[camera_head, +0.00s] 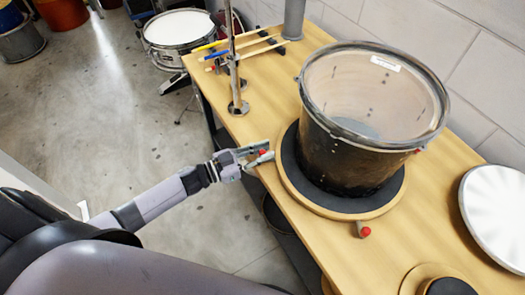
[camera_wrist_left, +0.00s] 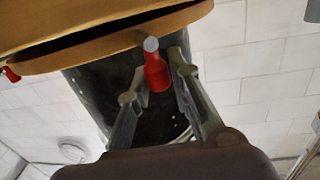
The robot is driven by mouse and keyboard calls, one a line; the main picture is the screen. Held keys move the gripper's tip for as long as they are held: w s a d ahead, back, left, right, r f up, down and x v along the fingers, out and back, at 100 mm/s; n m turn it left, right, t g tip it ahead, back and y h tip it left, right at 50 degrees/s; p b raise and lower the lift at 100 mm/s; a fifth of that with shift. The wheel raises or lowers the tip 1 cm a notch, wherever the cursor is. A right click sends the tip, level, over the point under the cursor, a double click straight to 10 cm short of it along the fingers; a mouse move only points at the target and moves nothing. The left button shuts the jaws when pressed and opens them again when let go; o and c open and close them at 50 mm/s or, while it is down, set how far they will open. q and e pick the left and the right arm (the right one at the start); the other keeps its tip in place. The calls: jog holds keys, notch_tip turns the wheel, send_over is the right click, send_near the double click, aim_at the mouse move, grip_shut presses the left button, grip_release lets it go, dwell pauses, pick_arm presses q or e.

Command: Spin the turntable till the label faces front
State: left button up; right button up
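The turntable (camera_head: 292,181) is a wooden disc with a dark mat on the bench. A dark drum with a clear top (camera_head: 340,150) stands upright on it. A white label (camera_head: 385,63) shows at the drum's far rim. One red-tipped handle (camera_head: 364,231) sticks out at the turntable's near edge. Another red-tipped handle (camera_head: 263,152) is at its left edge, between the fingers of my left gripper (camera_head: 268,151). In the left wrist view the red handle tip (camera_wrist_left: 156,72) sits between two fingers that stand apart; contact is unclear. My right gripper is out of view.
The wooden bench (camera_head: 450,190) runs along a white block wall. A metal stand (camera_head: 236,80) and several sticks (camera_head: 255,42) are behind the turntable. A round white drumhead (camera_head: 497,210) lies at right. A snare drum (camera_head: 178,30) stands on the floor.

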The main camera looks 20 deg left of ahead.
pick_arm(q)
grip_shut()
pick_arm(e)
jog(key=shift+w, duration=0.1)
pick_arm(q)
jog(key=shift+s+d, duration=0.1)
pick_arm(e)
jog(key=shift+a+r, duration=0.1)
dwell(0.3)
